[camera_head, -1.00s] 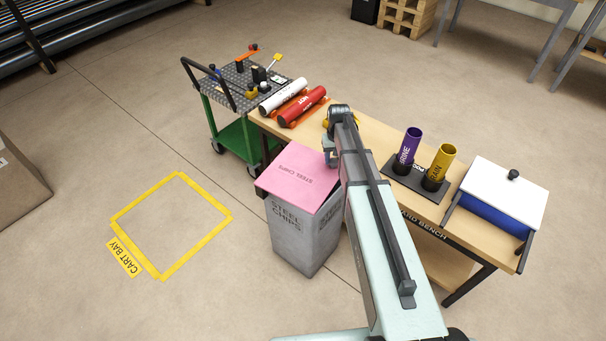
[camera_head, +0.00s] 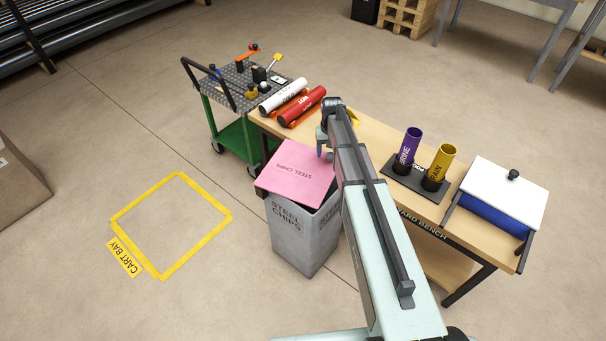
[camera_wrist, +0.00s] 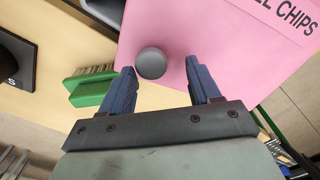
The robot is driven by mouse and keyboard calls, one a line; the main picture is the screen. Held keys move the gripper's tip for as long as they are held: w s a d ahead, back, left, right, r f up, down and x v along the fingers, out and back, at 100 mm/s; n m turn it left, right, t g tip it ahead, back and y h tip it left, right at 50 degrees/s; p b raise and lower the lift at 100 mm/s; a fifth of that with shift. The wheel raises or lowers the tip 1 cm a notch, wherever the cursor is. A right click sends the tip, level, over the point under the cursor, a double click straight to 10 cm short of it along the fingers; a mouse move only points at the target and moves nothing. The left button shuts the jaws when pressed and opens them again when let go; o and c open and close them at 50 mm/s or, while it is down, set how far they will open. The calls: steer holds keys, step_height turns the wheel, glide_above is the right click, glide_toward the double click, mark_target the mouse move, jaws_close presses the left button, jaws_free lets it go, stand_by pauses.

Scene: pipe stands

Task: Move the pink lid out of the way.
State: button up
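The pink lid (camera_head: 297,176) lies over the top of the grey steel chips bin (camera_head: 303,240) in the head view, and part of the bin's right side shows beside it. The lid also shows in the wrist view (camera_wrist: 215,45), with a dark round knob (camera_wrist: 151,63) near one corner. My gripper (camera_wrist: 160,70) is open, with its blue fingers on either side of the knob. The right finger is clearly apart from it; contact at the left finger is unclear. In the head view my gripper (camera_head: 323,145) is above the lid's far right corner, partly hidden by my arm.
The bench (camera_head: 377,130) behind the bin holds white and red pipes, purple and yellow pipes on a black stand (camera_head: 410,180), and a white-topped blue box. A green-handled brush (camera_wrist: 90,87) lies beside the lid. The yellow-marked cart bay (camera_head: 170,225) on the left is clear.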

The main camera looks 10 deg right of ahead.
steer(key=shift+r, duration=0.1)
steer(key=shift+r, duration=3.4)
steer(key=s+d+f+g+y, duration=0.15)
steer(key=s+f, duration=0.25)
steer(key=s, duration=0.4)
steer(key=s+d+f, duration=0.2)
steer(key=s+f, duration=0.1)
steer(key=s, duration=0.5)
steer(key=s+a+f+g, duration=0.1)
steer(key=s+f, duration=0.6)
steer(key=s, duration=0.6)
steer(key=s+a+f+g+h, duration=0.1)
steer(key=s+a+f+g, duration=0.1)
steer(key=s+f, duration=0.6)
steer(key=s+a+f+g, duration=0.1)
steer(key=s+f, duration=0.7)
steer(key=s, duration=1.1)
steer(key=shift+a+f+g, duration=0.25)
steer(key=shift+g, duration=0.4)
steer(key=shift+h, duration=0.25)
